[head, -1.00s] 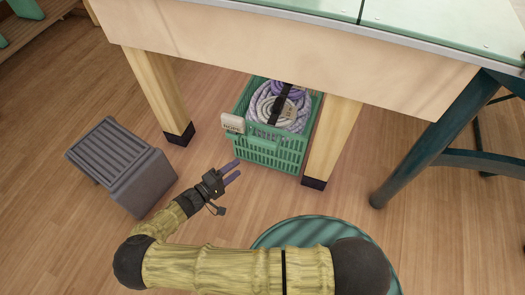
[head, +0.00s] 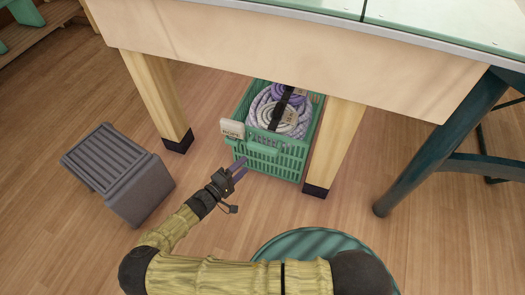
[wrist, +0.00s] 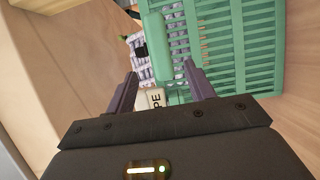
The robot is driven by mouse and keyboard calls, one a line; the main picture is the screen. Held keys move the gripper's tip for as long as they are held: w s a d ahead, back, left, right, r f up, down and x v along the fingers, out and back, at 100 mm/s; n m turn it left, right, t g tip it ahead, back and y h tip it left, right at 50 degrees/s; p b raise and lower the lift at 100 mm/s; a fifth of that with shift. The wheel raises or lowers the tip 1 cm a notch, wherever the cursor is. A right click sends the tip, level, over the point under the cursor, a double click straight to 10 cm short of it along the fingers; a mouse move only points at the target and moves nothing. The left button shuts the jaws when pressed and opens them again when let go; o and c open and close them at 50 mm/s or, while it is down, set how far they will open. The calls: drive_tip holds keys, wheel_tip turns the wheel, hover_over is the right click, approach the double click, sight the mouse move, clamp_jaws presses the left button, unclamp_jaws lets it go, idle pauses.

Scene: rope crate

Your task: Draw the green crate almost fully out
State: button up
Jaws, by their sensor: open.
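The green crate (head: 271,161) is a slatted basket standing on the floor between two table legs, partly under the table. Coiled purple and white rope (head: 285,105) with a dark strap lies in it. A pale label reading ROPE (head: 232,129) hangs at its front left corner. My gripper (head: 238,168) is open just in front of the crate's front wall. In the wrist view the crate's raised green handle bar (wrist: 156,47) lies ahead, and its near end reaches between my two fingers (wrist: 160,90). I cannot tell whether they touch it.
The wooden table (head: 280,50) covers the back of the crate. Its left leg (head: 157,100) and right leg (head: 334,150) flank the crate, the right one close beside it. A grey ribbed box (head: 118,175) stands at the left. A round green seat (head: 318,243) is at the front.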

sight(260, 152)
drive_tip(key=b+x, duration=0.4)
drive_tip(key=x, duration=0.6)
drive_tip(key=shift+f, duration=0.15)
drive_tip(key=shift+w+d, duration=0.4)
drive_tip(key=shift+c, duration=0.2)
clamp_jaws()
drive_tip(key=shift+s, duration=0.1)
